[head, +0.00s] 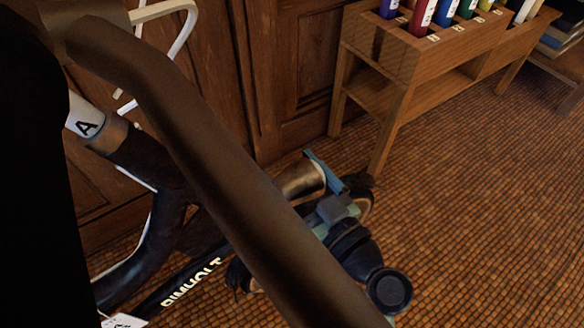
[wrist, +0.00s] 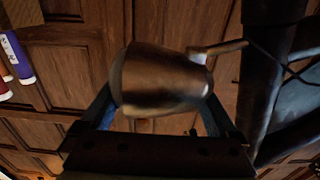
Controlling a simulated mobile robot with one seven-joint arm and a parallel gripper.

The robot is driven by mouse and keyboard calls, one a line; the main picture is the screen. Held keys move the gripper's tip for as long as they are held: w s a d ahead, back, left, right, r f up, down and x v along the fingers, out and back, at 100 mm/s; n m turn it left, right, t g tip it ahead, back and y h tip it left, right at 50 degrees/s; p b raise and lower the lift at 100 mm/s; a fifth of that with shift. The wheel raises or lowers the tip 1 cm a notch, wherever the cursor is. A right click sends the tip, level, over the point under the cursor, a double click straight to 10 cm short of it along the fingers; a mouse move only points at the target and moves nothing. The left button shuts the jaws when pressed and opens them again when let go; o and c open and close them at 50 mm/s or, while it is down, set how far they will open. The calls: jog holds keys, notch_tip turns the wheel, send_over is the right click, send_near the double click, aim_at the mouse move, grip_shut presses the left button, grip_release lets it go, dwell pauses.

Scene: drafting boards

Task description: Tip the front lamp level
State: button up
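The front lamp, a bronze metal cup-shaped head (wrist: 160,80), fills the middle of the wrist view, with its wider rim to the left and its narrower end to the right. A thin arm joins it at the right end. In the head view the lamp (head: 300,180) is partly hidden by a large brown tube. My gripper (wrist: 158,100) has its two blue-padded fingers spread wide, one at each end of the lamp. I cannot tell whether either finger touches it. In the head view my gripper (head: 328,190) is beside the lamp.
The brown tube (head: 215,150) crosses the head view in front. A black tube with pale lettering (head: 190,280) lies at lower left. Wooden panelling (head: 300,70) stands behind. A wooden rack (head: 410,70) with coloured tubes stands at upper right. Brown tiled floor (head: 490,200) is clear at right.

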jog(key=shift+f, duration=0.15)
jog(key=p+v, duration=0.3)
jog(key=v, duration=1)
dwell(0.3)
